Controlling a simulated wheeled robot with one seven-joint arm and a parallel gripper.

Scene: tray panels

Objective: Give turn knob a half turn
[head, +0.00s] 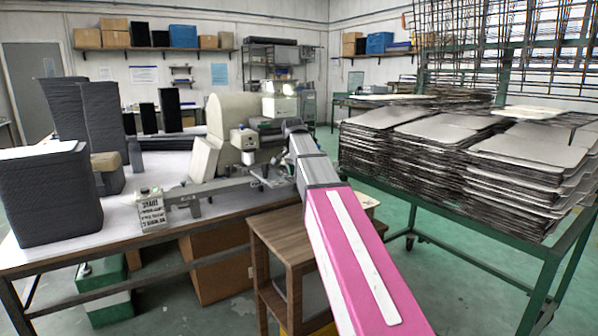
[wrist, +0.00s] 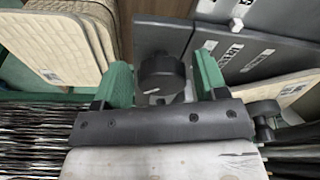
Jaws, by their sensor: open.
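The turn knob (wrist: 161,76) is a dark round knob in the middle of the wrist view. A small pale mark shows near its lower left edge. My gripper (wrist: 162,62) has two green fingers. They are open, one on each side of the knob, with a narrow gap left and right. I cannot tell how deep the knob sits between the fingers. In the head view my pink and grey arm reaches towards the machine (head: 233,125) on the table. The knob and fingertips cannot be made out there.
Dark panels with white labels (wrist: 240,50) lie behind the right finger. Pale padded sheets (wrist: 60,50) stand left of the fingers. In the head view, stacked trays (head: 530,150) fill a green rack at right. A wooden stool (head: 285,235) stands below my arm. Dark stacks (head: 45,195) crowd the table's left.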

